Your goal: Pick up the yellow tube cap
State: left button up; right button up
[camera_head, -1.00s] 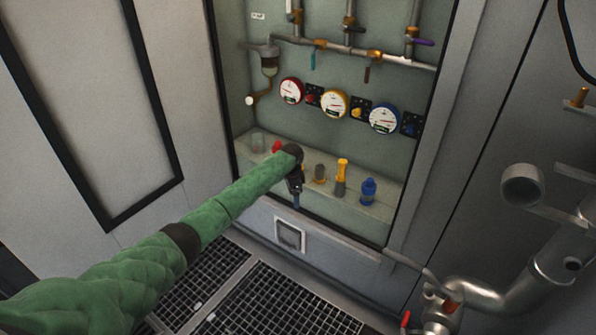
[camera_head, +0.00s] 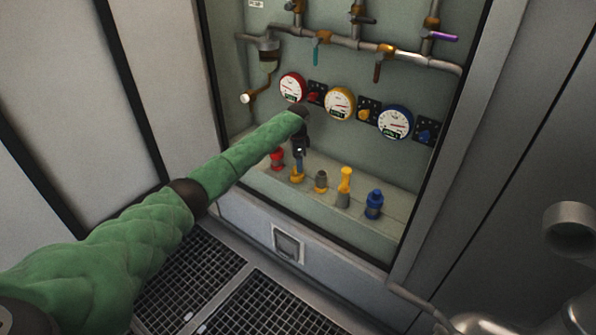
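My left gripper (camera_head: 298,163), at the end of the green-sleeved arm, points down over the cabinet's lower ledge. Its fingertips are at a short yellow piece (camera_head: 297,176) on the ledge. I cannot tell whether they touch it, or whether the fingers are open or shut. A taller yellow piece (camera_head: 345,180) stands upright further right, with a greyish lower part. I cannot tell which of the two yellow pieces is the tube cap. My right gripper is not in view.
A red piece (camera_head: 277,158) stands left of the gripper. Gauges, valves and pipes (camera_head: 345,42) are on the back wall above. The cabinet's right frame (camera_head: 440,150) bounds the opening.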

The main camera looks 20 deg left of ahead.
aim_at(296, 178)
pick_arm(q)
jog(key=shift+s+f, duration=0.15)
jog(key=shift+f, duration=1.45)
jog(key=shift+s+f, duration=0.1)
jog(key=shift+f, duration=1.45)
jog(key=shift+r, duration=0.1)
jog(key=shift+c, duration=0.4)
jog(key=c, duration=1)
